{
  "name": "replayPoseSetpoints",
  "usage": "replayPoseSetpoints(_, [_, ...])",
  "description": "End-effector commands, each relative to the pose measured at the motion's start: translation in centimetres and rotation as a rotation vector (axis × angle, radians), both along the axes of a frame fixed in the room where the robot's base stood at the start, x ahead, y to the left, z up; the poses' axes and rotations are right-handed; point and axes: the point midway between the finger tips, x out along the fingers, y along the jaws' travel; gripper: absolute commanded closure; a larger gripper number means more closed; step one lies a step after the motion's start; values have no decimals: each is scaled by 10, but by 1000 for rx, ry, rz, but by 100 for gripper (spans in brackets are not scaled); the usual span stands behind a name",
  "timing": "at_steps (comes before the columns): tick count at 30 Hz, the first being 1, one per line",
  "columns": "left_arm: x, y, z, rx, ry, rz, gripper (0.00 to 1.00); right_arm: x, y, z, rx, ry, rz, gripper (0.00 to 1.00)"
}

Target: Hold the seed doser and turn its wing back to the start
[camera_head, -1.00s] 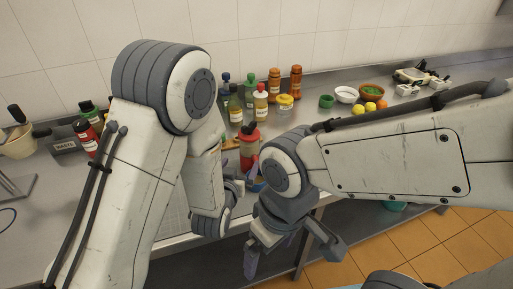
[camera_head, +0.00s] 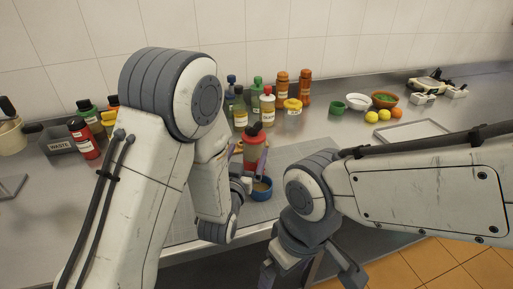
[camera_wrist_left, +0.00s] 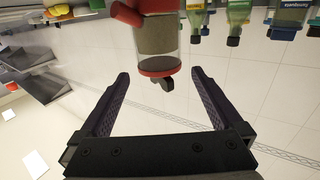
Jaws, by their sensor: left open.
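A blue bowl (camera_head: 263,191) sits just below the doser. My right gripper (camera_head: 310,274) is open and empty, low in front of the worktop edge.
Bottles (camera_head: 268,103) stand behind the doser. Fruit and bowls (camera_head: 358,101) are at the back right, a waste bin (camera_head: 60,146) and a red bottle (camera_head: 84,138) at the left. An empty tray (camera_head: 412,131) lies on the right. My two arms crowd the middle.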

Motion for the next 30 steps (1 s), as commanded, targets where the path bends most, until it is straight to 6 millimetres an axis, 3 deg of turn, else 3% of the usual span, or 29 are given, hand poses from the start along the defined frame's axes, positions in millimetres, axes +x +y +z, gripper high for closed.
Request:
replayPoseSetpoints(2, [2,-1,-5,0,-6,-2,0,0,0,-20,0,0,0,0])
replayPoseSetpoints(6, [28,-7,4,2,0,-3,0,0,0,-1,1,-1,0,0])
replayPoseSetpoints(15, [70,-17,2,2,0,-5,0,0,0,11,0,0,0,0])
replayPoseSetpoints(28, [79,-20,1,2,1,-6,0,0,0,11,0,0,0,0])
replayPoseSetpoints(30, [79,-20,1,2,1,-6,27,0,0,12,0,0,0,0])
